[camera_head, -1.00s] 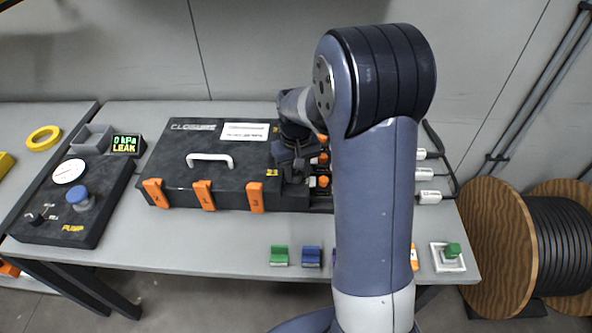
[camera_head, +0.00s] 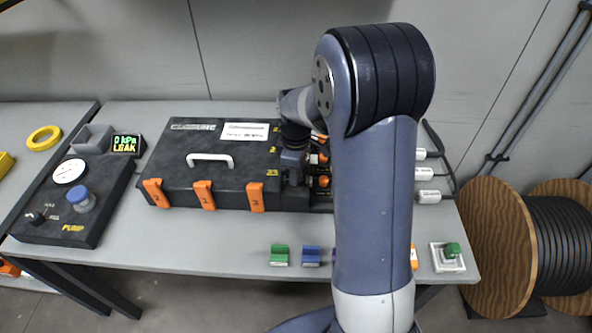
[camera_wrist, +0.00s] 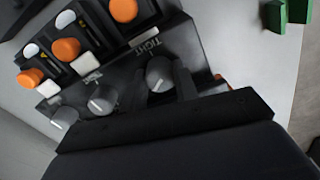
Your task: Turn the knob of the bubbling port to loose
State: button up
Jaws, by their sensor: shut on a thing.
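My gripper (camera_wrist: 165,84) is shut on a grey round knob (camera_wrist: 159,73), the rightmost of a row of grey knobs in the wrist view. A "TIGHT" label (camera_wrist: 146,43) is printed on the black panel just above it. Two other grey knobs (camera_wrist: 102,99) (camera_wrist: 64,117) stand to the left, clear of the fingers. In the head view my gripper (camera_head: 294,180) is at the right end of the black closure box (camera_head: 225,182). The held knob is hidden there. I cannot read which port this knob belongs to.
Orange caps (camera_wrist: 66,48) and white plugs line the panel beyond the knobs. The pump unit (camera_head: 100,215) stands left, its display (camera_head: 126,145) reading 0 kPa LEAK. Green (camera_head: 279,256) and blue (camera_head: 311,257) blocks lie along the table's front edge.

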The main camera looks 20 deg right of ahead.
jog(key=n, duration=0.5)
jog(key=shift+n, duration=0.3)
jog(key=n, duration=0.5)
jog(key=shift+n, duration=0.4)
jog(key=o, duration=1)
jog(key=shift+c, duration=0.2)
notch_tip(320, 180, up, 11)
notch_tip(320, 180, down, 11)
jog(key=shift+r, duration=0.1)
jog(key=shift+m, duration=0.3)
